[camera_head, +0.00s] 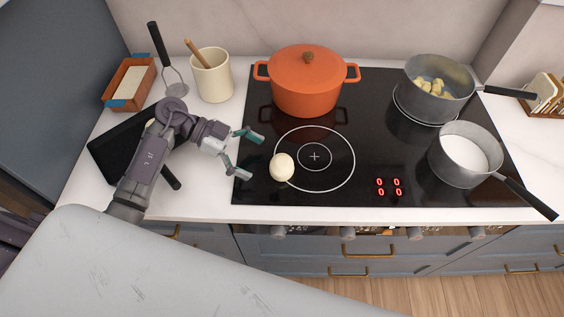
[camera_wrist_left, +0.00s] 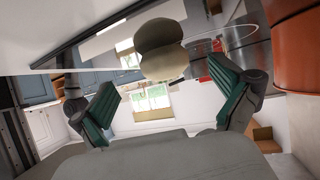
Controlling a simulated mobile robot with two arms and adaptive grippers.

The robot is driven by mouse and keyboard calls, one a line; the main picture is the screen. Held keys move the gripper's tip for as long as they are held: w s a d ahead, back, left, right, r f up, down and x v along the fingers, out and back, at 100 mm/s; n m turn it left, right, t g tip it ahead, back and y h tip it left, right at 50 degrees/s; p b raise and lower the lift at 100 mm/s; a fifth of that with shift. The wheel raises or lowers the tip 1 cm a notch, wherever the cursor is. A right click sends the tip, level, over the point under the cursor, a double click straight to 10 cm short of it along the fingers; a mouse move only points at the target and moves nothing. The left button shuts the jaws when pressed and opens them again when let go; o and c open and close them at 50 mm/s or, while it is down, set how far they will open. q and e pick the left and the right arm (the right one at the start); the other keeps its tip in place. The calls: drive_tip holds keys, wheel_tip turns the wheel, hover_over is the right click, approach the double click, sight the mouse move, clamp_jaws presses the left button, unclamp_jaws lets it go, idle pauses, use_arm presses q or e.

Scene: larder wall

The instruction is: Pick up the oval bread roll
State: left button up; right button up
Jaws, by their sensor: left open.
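The oval bread roll (camera_head: 282,167) is pale cream and lies on the black glass cooktop (camera_head: 262,190), at the left edge of the front ring marking. In the left wrist view the roll (camera_wrist_left: 163,62) shows between and beyond the fingertips, with its reflection touching it. My left gripper (camera_head: 246,153) is open and empty, just left of the roll and apart from it. Its two green-padded fingers are spread wide in the wrist view (camera_wrist_left: 163,98). My right gripper is not in view.
An orange lidded pot (camera_head: 305,85) stands behind the roll. A pot with yellowish pieces (camera_head: 437,85) and a pan of white liquid (camera_head: 465,155) stand at right. A utensil crock (camera_head: 212,78), an orange dish (camera_head: 127,85) and a black pan (camera_head: 115,150) are left. The cooktop's front middle is clear.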

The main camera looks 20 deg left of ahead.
sight(273, 162)
use_arm(q)
drive_tip(key=shift+w+d+f, duration=0.1)
drive_tip(key=shift+d+f, duration=0.15)
drive_tip(key=shift+d, duration=0.25)
drive_tip(key=shift+w+d+p, duration=0.1)
drive_tip(key=shift+d+p, duration=0.65)
drive_tip(key=shift+d, duration=0.35)
drive_tip(key=x, duration=0.2)
drive_tip(key=shift+w+d+p, duration=0.1)
drive_tip(key=shift+d+p, duration=0.2)
drive_tip(key=shift+d+f, duration=0.2)
drive_tip(key=shift+f, duration=0.1)
drive_tip(key=c, duration=1.1)
drive_tip(key=shift+c, duration=0.2)
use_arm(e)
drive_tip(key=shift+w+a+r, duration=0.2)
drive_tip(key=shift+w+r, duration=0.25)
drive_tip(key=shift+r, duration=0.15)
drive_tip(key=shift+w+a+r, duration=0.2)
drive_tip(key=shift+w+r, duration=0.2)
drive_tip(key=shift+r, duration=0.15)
